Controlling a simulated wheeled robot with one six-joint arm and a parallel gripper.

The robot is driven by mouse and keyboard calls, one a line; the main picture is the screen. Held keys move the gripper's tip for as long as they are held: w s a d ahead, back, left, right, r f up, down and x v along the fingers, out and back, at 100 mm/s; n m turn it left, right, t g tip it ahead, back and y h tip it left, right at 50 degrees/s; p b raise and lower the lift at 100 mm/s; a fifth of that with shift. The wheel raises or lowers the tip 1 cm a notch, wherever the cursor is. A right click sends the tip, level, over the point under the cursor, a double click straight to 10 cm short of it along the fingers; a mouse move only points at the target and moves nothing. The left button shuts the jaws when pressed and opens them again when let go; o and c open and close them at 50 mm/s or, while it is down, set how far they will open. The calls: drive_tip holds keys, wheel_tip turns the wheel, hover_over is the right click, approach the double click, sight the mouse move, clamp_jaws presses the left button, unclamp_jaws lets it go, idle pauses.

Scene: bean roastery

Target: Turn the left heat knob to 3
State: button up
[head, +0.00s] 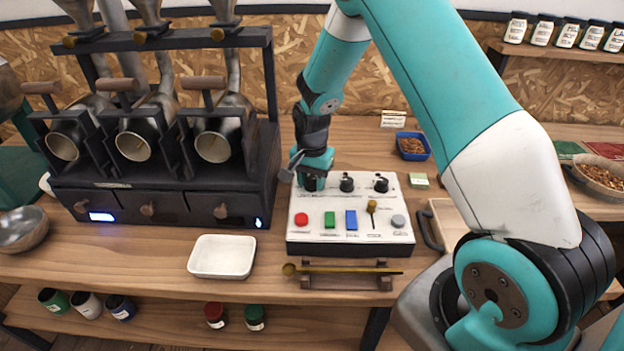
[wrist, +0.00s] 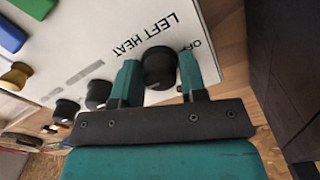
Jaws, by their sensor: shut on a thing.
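The white control panel (head: 349,214) stands on the wooden counter, with a row of black knobs along its back. My gripper (head: 312,176) points down at the leftmost knob, which it mostly hides in the head view. In the wrist view, my gripper's teal fingers (wrist: 160,78) are shut on the left heat knob (wrist: 158,63), one on each side. The words LEFT HEAT and OFF are printed beside this knob. Its pointer and current setting cannot be made out.
The middle knob (head: 347,184) and right knob (head: 381,184) stand close to my gripper. A red button (head: 301,219), green and blue switches, a lever and a grey button lie in front. The dark roaster (head: 160,200) is left; a white tray (head: 222,257) is front-left.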

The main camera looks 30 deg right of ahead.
sight(312, 179)
idle(0.4)
drive_tip(key=o, duration=0.9)
wheel_tip(312, 179, up, 18)
drive_tip(key=shift+f+b, duration=0.25)
drive_tip(key=shift+b, duration=0.5)
